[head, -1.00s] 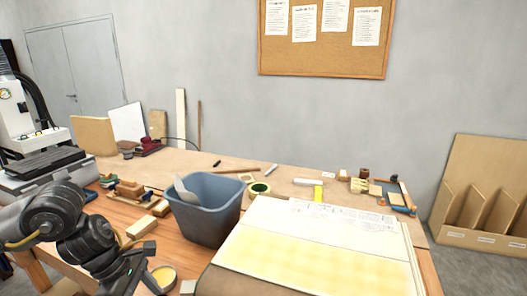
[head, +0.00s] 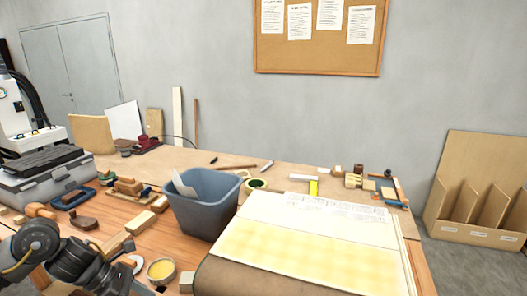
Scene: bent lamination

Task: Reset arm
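My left arm comes in at the lower left of the head view, low over the workbench (head: 150,225). Its gripper is at or below the bottom edge, and its fingers cannot be made out. My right arm and gripper are not in view. A blue-grey bin (head: 205,212) stands upright on the bench with a pale sheet in it. A large board with a yellow patterned sheet (head: 310,250) lies to the right of the bin. A round tin with yellow contents (head: 161,270) sits just right of my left arm.
Wood blocks and hand tools (head: 128,187) lie left of the bin. A grey case (head: 45,178) sits at the far left. A green tape roll (head: 257,184) and small tools line the back. A wooden rack (head: 478,195) stands at the right. Bare bench shows behind the bin.

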